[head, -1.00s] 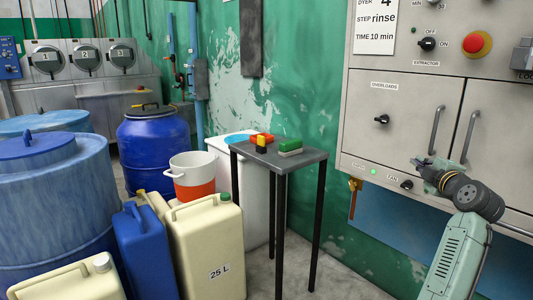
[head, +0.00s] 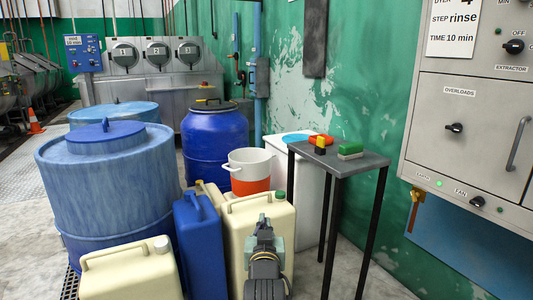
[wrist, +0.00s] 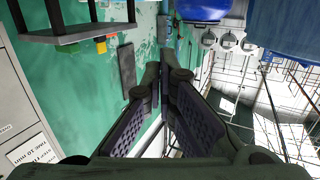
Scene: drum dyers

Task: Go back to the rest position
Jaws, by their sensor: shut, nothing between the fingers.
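My gripper (wrist: 166,78) shows large in the wrist view, where its two dark padded fingers meet at the tips with nothing between them. In the head view my arm's end (head: 264,238) is low in the middle, in front of the cream 25 L canister (head: 240,215), part of which it hides. Its fingers cannot be made out clearly there. The wrist view is upside down, with the small table at its top left.
A small grey table (head: 330,160) with small coloured items stands to the right. Blue drums (head: 105,185), a blue canister (head: 198,240) and a white-and-orange bucket (head: 249,180) crowd the left and middle. A grey control cabinet (head: 460,130) is at the right. Floor shows at far left.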

